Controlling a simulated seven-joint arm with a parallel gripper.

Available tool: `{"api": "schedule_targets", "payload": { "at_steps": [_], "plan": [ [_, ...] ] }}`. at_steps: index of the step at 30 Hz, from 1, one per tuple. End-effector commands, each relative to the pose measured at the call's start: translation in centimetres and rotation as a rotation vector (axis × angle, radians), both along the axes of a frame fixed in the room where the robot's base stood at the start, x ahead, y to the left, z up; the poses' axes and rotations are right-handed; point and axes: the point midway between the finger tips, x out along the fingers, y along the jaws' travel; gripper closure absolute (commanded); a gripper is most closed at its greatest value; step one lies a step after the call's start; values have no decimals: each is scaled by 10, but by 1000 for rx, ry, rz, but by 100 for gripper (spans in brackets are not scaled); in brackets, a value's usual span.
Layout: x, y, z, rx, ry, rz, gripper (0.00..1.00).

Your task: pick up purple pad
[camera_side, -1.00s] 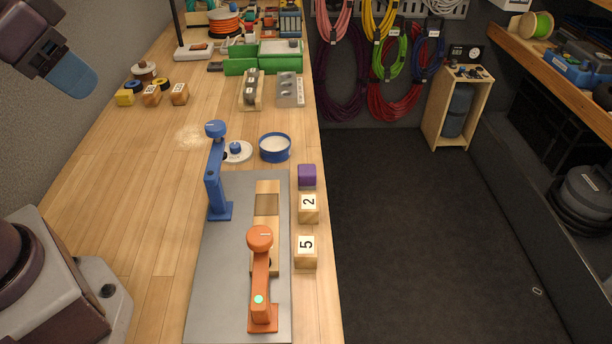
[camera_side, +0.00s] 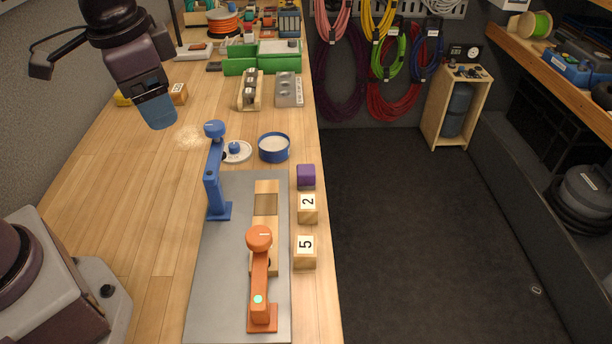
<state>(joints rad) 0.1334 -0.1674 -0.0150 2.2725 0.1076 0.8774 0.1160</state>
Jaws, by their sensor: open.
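The purple pad (camera_side: 306,175) is a small purple block near the right edge of the wooden bench. It sits just behind the wooden block marked 2 (camera_side: 307,207). My gripper (camera_side: 160,112), with blue fingers, hangs above the bench at the upper left. It is well to the left of the purple pad, apart from it and higher. It is open, and nothing shows between its fingers.
A blue post (camera_side: 215,172) and an orange post (camera_side: 261,280) stand on the grey plate (camera_side: 225,270). A blue round tin (camera_side: 274,148) is behind the purple pad. A block marked 5 (camera_side: 305,251) is in front. The bench drops to the floor at right.

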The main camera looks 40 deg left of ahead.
Motion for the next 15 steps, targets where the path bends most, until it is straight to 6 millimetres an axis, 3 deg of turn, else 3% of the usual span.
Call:
{"api": "schedule_targets", "payload": {
  "at_steps": [6,15],
  "plan": [
    [68,-24,-54,149,128,-430,28],
    [149,-60,-146,342,251,-1175,28]
  ]
}}
